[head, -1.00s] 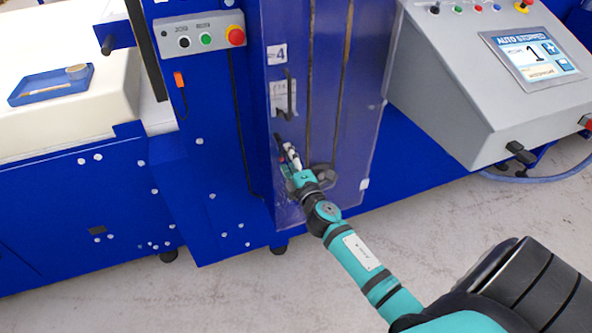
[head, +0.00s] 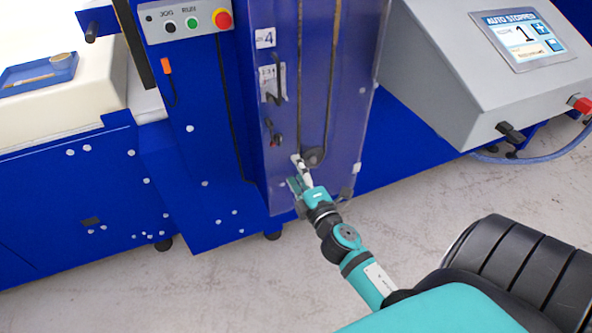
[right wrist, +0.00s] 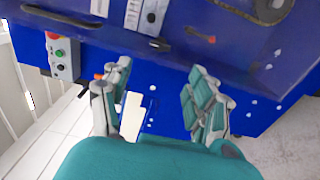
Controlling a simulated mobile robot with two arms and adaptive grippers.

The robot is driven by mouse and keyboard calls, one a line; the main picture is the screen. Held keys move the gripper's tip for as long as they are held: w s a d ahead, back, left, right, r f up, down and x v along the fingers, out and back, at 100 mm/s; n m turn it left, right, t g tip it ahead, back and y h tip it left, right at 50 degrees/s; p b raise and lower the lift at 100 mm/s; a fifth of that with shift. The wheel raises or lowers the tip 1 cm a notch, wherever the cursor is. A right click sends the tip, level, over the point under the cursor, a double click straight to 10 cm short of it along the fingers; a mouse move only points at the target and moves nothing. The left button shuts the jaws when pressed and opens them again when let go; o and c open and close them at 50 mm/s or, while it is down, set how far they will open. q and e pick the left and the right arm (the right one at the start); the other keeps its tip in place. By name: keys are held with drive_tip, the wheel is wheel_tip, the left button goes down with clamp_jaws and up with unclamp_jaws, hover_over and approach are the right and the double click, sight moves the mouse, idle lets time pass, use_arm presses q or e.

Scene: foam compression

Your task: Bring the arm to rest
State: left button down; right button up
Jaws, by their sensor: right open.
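My right gripper (head: 298,172) is in front of the lower part of the blue machine's door panel (head: 318,120) in the head view, its arm reaching up from the bottom right. In the right wrist view the two fingers of the right gripper (right wrist: 160,100) are spread apart with nothing between them. The black door handle (head: 281,75) and a small dark lever with a red part (head: 275,138) on the panel are above the gripper. I cannot tell whether the gripper touches the panel. My left gripper is not in view.
A grey control console (head: 470,75) with a screen stands at the right. A button box (head: 188,20) is at the upper left, and a blue tray (head: 40,73) lies on the cream surface (head: 60,112). Bare floor (head: 420,195) is open in front of the machine.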

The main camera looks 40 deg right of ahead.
drive_tip(key=s+a+f+m+g+y, duration=0.1)
drive_tip(key=s+a+f+m+g, duration=0.15)
drive_tip(key=f, duration=0.85)
drive_tip(key=s+a+f+m+g+y, duration=0.1)
drive_tip(key=s+f+m+g, duration=0.2)
drive_tip(key=f, duration=0.7)
drive_tip(key=s+a+f+m+g, duration=0.15)
drive_tip(key=s+f, duration=0.25)
drive_tip(key=f, duration=0.7)
drive_tip(key=s+a+f+m+g, duration=0.2)
drive_tip(key=s+f, duration=0.4)
drive_tip(key=s, duration=0.4)
drive_tip(key=s+a+f+m+g+y, duration=0.1)
drive_tip(key=s+f+g, duration=0.3)
drive_tip(key=s, duration=0.7)
drive_tip(key=s+a+f+m+g+y, duration=0.1)
drive_tip(key=s+a+f+m+g, duration=0.2)
drive_tip(key=s+f, duration=0.6)
drive_tip(key=shift+s+g, duration=0.3)
drive_tip(key=shift+s, duration=0.65)
drive_tip(key=shift+f, duration=0.1)
